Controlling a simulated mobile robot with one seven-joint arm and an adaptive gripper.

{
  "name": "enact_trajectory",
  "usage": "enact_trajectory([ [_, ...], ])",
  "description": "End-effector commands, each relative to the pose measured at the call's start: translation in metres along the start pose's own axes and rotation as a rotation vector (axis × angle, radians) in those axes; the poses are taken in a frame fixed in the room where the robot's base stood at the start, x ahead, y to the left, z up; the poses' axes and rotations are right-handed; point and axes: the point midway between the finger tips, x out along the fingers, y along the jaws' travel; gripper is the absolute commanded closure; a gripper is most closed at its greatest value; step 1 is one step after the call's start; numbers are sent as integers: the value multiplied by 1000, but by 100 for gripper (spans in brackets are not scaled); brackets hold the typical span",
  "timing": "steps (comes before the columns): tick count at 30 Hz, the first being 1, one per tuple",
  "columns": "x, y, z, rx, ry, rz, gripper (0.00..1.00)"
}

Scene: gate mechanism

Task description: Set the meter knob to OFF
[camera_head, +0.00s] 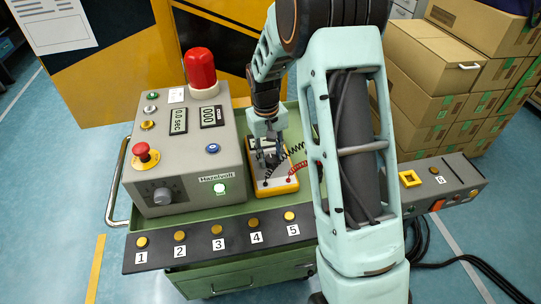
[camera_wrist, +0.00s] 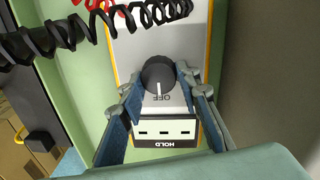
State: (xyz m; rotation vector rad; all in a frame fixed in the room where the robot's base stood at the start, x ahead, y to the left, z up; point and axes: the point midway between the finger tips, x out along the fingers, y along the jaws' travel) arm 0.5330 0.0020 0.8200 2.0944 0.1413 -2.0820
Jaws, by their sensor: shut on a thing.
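The meter, a white unit with a yellow edge (camera_head: 279,184), lies on the green cart. My gripper (camera_head: 266,145) reaches down over it from above. In the wrist view, the round dark meter knob (camera_wrist: 158,72) is between the two fingers of my gripper (camera_wrist: 159,82), which are closed around its sides. The knob's white pointer line faces the OFF label, which shows upside down just by the knob. The meter's display (camera_wrist: 163,132) shows dashes, with a HOLD label beside it. In the head view the knob is hidden by my gripper.
Black and red coiled leads (camera_wrist: 120,18) rise from the meter's far end in the wrist view. A grey control box (camera_head: 175,150) with a red beacon (camera_head: 200,68) stands left of the meter. A strip with numbered buttons (camera_head: 217,239) runs along the cart's front.

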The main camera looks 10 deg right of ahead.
Motion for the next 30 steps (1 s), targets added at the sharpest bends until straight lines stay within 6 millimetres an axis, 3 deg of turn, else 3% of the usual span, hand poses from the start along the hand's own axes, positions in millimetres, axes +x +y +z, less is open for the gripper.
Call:
enact_trajectory([
  [3, -1, 0, -1, 1, 2, 0, 94],
  [4, -1, 0, -1, 1, 2, 0, 67],
  [8, 0, 0, -1, 1, 2, 0, 53],
  [20, -9, 0, -1, 2, 3, 0, 52],
  [30, -76, 0, -1, 2, 6, 1, 52],
])
